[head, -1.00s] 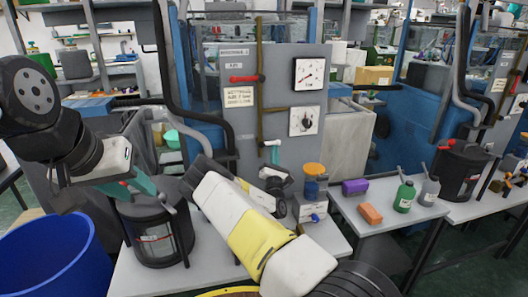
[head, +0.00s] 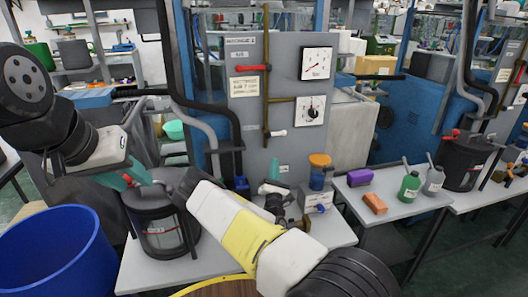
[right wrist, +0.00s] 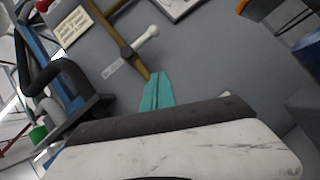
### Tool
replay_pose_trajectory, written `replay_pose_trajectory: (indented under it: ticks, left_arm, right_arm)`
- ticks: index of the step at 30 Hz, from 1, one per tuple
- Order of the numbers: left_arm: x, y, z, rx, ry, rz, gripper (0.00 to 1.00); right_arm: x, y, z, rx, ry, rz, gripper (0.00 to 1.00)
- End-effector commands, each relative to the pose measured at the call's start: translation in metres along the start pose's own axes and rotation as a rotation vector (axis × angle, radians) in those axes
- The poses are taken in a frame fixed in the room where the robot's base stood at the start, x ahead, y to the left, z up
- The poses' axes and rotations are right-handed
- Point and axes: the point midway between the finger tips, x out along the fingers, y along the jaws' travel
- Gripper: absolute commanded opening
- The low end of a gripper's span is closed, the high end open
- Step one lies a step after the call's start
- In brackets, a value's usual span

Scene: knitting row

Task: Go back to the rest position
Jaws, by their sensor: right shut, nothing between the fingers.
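My right gripper (head: 275,170) is in front of the grey panel, below a white-handled valve (head: 277,133) on the brass pipe. In the right wrist view its teal fingers (right wrist: 157,91) are together with nothing between them, and the white handle (right wrist: 146,36) is apart from their tips. My right forearm, white and yellow, crosses the middle of the head view. My left gripper (head: 132,176) shows teal fingers at the left, in front of or beside a dark canister (head: 160,225); whether they are apart is unclear.
A blue bin (head: 55,255) stands at lower left. An orange-topped device (head: 318,172) is right of my right gripper.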

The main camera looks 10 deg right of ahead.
Motion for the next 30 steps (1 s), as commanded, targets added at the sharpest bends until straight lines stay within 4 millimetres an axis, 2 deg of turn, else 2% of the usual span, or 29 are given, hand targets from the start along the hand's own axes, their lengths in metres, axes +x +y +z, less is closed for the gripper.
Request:
replay_pose_trajectory:
  ticks: [5, 10, 15, 20, 23, 26, 30]
  left_arm:
    - [0.0, 0.0, 0.0, 0.0, 0.0, 0.0, 0.36]
    - [0.0, 0.0, 0.0, 0.0, 0.0, 0.0, 0.36]
    - [0.0, 0.0, 0.0, 0.0, 0.0, 0.0, 0.36]
    - [0.0, 0.0, 0.0, 0.0, 0.0, 0.0, 0.36]
    - [0.0, 0.0, 0.0, 0.0, 0.0, 0.0, 0.36]
    - [0.0, 0.0, 0.0, 0.0, 0.0, 0.0, 0.36]
    - [0.0, 0.0, 0.0, 0.0, 0.0, 0.0, 0.36]
  right_arm:
    - [-0.018, 0.0, 0.0, 0.001, 0.0, -0.002, 0.0]
    - [-0.007, -0.01, 0.008, 0.094, -0.002, -0.1, 0.0]
    - [0.019, -0.035, 0.023, 0.382, -0.007, -0.37, 0.0]
    - [0.03, -0.046, 0.032, 0.716, -0.014, -0.636, 0.0]
    - [0.033, -0.04, 0.036, 0.924, -0.018, -0.786, 0.0]
    - [0.033, -0.026, 0.043, 1.128, -0.018, -0.926, 0.0]
    - [0.03, 0.007, 0.058, 1.396, -0.005, -1.105, 0.0]
